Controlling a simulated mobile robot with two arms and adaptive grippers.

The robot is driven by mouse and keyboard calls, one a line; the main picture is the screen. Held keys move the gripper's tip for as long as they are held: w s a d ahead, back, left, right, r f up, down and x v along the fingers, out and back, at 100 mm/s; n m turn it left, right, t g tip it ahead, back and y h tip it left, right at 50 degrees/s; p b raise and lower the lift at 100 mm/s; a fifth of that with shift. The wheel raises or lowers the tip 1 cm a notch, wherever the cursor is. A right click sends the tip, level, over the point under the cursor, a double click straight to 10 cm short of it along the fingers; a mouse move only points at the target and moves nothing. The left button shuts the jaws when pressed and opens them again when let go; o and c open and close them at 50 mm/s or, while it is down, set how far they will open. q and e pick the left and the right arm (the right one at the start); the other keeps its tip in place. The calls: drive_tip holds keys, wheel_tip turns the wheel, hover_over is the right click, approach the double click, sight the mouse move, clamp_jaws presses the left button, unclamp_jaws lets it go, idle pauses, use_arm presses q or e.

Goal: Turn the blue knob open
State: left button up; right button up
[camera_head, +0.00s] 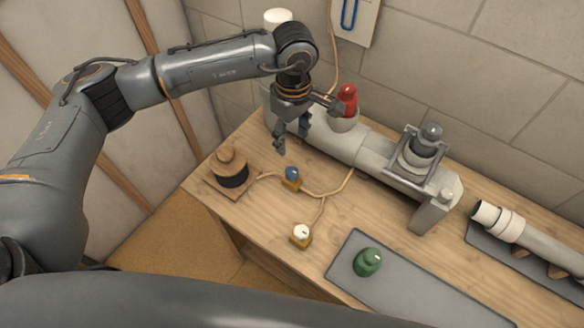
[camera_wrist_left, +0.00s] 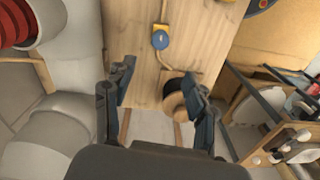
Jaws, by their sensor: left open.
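The blue knob (camera_head: 292,173) sits on a small brass-coloured valve on the wooden table, with tan piping joined to it. It also shows in the left wrist view (camera_wrist_left: 160,40), ahead of the fingers and clear of them. My left gripper (camera_head: 291,147) hangs above and just behind the knob in the head view, beside the white pipe. In the left wrist view its two fingers (camera_wrist_left: 157,97) are spread wide, with nothing between them but table and floor. My right gripper is in neither view.
A red knob (camera_head: 347,97) on the thick white pipe (camera_head: 333,142) stands close to my left gripper. A round wooden-topped piece (camera_head: 229,167) is left of the blue knob.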

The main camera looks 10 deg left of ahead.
sight(292, 171)
use_arm(q)
wheel_tip(292, 171, down, 12)
drive_tip(key=p, duration=0.3)
drive_tip(key=shift+s, duration=0.15)
drive_tip(key=shift+f, duration=0.75)
drive_tip(key=c, duration=1.1)
